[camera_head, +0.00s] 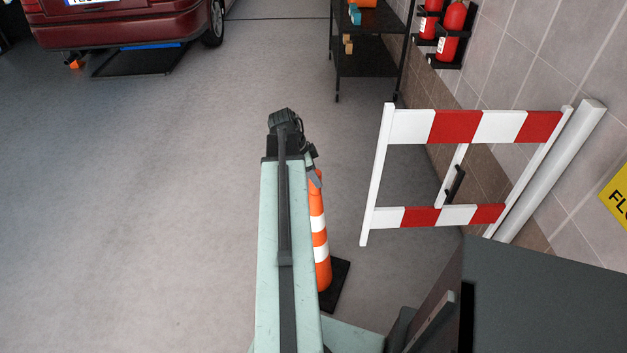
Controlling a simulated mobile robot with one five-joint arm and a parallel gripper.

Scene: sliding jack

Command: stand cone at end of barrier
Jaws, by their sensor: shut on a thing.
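An orange and white striped cone (320,240) with a dark square base stands upright, partly hidden behind my arm. My gripper (315,176) is at the cone's top and is shut on it; my arm hides most of the jaws. I cannot tell whether the base touches the floor. The red and white barrier (455,126) stands to the right of the cone, against the tiled wall. Its near left post is a short way from the cone, with a gap of floor between them.
A black shelf cart (365,55) stands at the back, near red fire extinguishers (450,30) on the wall. A dark box-like surface (545,305) fills the lower right. The left floor is clear.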

